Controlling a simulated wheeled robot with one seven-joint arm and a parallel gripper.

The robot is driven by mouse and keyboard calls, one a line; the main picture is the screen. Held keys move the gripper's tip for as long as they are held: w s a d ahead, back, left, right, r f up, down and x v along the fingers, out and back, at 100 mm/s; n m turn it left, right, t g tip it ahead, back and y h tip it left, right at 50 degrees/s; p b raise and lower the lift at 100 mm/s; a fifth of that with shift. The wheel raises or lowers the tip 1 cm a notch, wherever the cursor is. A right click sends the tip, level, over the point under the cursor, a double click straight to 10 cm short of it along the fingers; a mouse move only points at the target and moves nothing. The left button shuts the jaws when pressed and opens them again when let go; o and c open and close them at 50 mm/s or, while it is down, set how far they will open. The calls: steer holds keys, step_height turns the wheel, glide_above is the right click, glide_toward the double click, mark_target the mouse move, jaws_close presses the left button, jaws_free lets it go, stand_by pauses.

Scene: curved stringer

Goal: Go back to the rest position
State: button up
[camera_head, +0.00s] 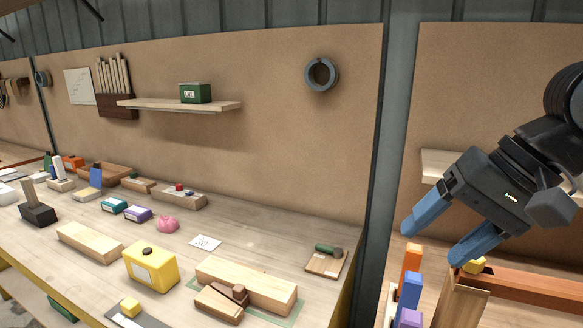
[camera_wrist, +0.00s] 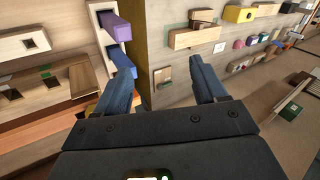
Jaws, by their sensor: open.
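My gripper (camera_head: 440,238) is at the right in the head view, with its two blue fingers spread apart and nothing between them. It hangs above the right-hand bench, over a wooden block and beside colored blocks. In the wrist view my gripper (camera_wrist: 163,80) also shows open and empty, with the edge of a bench beyond its fingertips.
Below the fingers stand an orange block (camera_head: 411,262), a blue block (camera_head: 408,290) and a yellow piece (camera_head: 474,266). The left workbench (camera_head: 180,232) carries a yellow box (camera_head: 150,268) and wooden beams. A wall shelf (camera_head: 430,166) is behind my arm.

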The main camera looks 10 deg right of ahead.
steer(key=w+a+r+t+y, duration=0.1)
steer(key=w+a+t+y, duration=0.15)
steer(key=a, duration=0.35)
steer(key=w+a+r+t+y, duration=0.1)
steer(key=w+a+t+y, duration=0.1)
steer(key=a+t+y, duration=0.35)
step_height(320, 180, down, 4)
steer(key=a+m+t+h, duration=0.2)
steer(key=m+t+h, duration=0.1)
steer(key=t, duration=0.1)
steer(key=s+d+f+m+t+h, duration=0.1)
steer(key=s+d+f+m+h, duration=0.2)
steer(key=s+f+h, duration=0.85)
steer(key=s+d+f+n, duration=0.2)
steer(key=s+n, duration=0.1)
steer(key=s, duration=0.5)
steer(key=s+d+f+n+g+y, duration=0.1)
steer(key=s+n, duration=0.3)
steer(key=s, duration=0.5)
steer(key=s+d+f+n+g+b, duration=0.1)
steer(key=s+d+f+n, duration=0.2)
steer(key=s, duration=0.5)
steer(key=shift+s+d+f+n+y, duration=0.3)
steer(key=shift+d+f+n+y, duration=0.1)
steer(key=shift+f, duration=0.1)
